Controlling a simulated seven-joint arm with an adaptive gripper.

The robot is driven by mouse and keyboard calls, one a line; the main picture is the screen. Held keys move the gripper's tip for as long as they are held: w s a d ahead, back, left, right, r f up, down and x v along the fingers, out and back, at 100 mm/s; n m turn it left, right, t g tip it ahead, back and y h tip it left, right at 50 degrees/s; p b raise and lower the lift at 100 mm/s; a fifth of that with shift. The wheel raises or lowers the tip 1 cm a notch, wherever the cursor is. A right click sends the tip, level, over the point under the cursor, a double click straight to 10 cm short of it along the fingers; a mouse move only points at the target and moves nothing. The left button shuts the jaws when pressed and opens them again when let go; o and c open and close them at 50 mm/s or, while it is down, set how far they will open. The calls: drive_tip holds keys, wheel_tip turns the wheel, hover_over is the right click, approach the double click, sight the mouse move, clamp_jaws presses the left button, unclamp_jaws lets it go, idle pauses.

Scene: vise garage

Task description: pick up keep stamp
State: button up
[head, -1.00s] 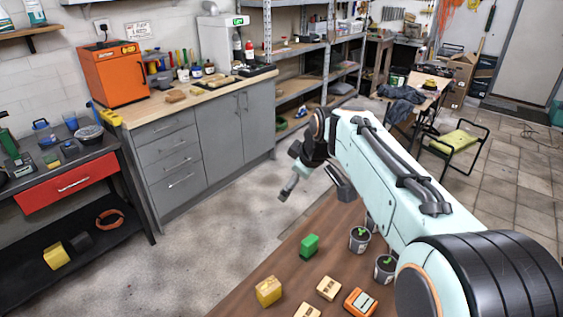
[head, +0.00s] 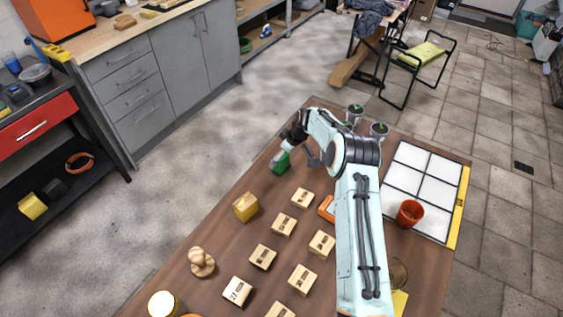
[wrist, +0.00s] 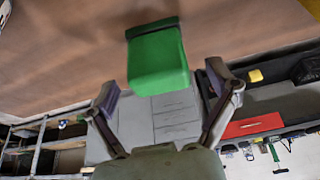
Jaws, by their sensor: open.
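A green block-like object (head: 280,166), which may be the keep stamp, is at the table's left edge in the head view. No lettering is legible on it. In the wrist view the green object (wrist: 158,62) has a darker band along its upper end and lies ahead of, and between, the two fingers. My gripper (wrist: 160,88) is open, with a visible gap to the green object on both sides. In the head view my gripper (head: 291,150) is right at the green object, and the arm partly hides the fingers.
Several wooden blocks (head: 263,257), a yellow block (head: 246,207) and a wooden knobbed piece (head: 201,262) stand on the table. An orange device (head: 326,209) is partly behind my arm. Dark cups with green contents (head: 379,129) stand near the far edge. A red cup (head: 410,213) stands on a white gridded board (head: 405,165).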

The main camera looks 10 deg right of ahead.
drive_tip(key=shift+w+f, duration=0.1)
drive_tip(key=shift+f, duration=0.15)
drive_tip(key=c, duration=1.3)
drive_tip(key=shift+o, duration=0.2)
drive_tip(key=shift+r, duration=0.15)
